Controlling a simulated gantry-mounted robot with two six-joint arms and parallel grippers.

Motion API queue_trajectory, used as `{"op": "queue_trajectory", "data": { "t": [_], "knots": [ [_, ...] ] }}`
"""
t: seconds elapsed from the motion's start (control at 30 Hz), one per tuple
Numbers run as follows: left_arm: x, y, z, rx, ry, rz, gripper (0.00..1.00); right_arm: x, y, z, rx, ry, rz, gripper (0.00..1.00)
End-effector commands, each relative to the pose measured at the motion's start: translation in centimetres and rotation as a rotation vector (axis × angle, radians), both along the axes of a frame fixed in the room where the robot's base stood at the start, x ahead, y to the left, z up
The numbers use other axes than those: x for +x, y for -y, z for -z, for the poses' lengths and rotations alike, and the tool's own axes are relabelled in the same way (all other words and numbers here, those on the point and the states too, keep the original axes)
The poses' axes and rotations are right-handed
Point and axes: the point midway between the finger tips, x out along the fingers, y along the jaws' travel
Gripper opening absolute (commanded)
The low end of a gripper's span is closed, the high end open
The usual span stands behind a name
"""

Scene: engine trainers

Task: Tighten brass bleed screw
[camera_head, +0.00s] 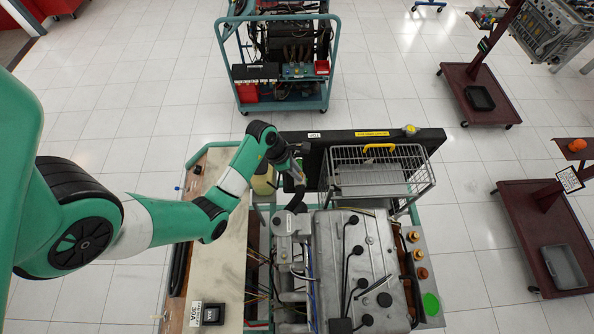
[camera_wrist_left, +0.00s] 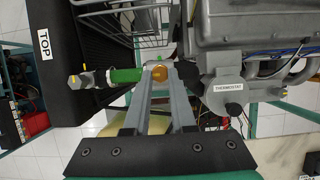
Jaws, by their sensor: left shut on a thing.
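The brass bleed screw (camera_wrist_left: 159,73) shows as a small round golden head in the left wrist view. It sits in line between a green pipe piece (camera_wrist_left: 124,75) on its left and a black hose (camera_wrist_left: 186,72) on its right. My left gripper (camera_wrist_left: 158,68) has its two grey fingers on either side of the screw head, shut on it. In the head view my left gripper (camera_head: 298,176) points down beside the black radiator, above the engine's front end. The screw is hidden there by the gripper and arm. My right gripper is in neither view.
The engine (camera_head: 352,262) stands close to the gripper, with the thermostat housing (camera_wrist_left: 224,88) beside the hose. The black radiator (camera_head: 313,160) and a wire basket (camera_head: 378,174) stand close behind. A pale bench top (camera_head: 222,250) lies left of the engine.

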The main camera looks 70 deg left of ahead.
Motion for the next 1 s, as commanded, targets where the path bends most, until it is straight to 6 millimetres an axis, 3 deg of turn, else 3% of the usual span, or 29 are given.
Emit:
{"op": "queue_trajectory", "data": {
  "t": [0.47, 1.0],
  "knots": [
    [0.1, -0.19, -0.09, 0.0, 0.001, 0.111, 0.0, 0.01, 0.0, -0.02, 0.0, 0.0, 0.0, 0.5],
    [0.41, -0.52, -0.05, -0.001, 0.002, 0.584, 0.0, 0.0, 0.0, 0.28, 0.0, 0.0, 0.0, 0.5]
  ]
}}
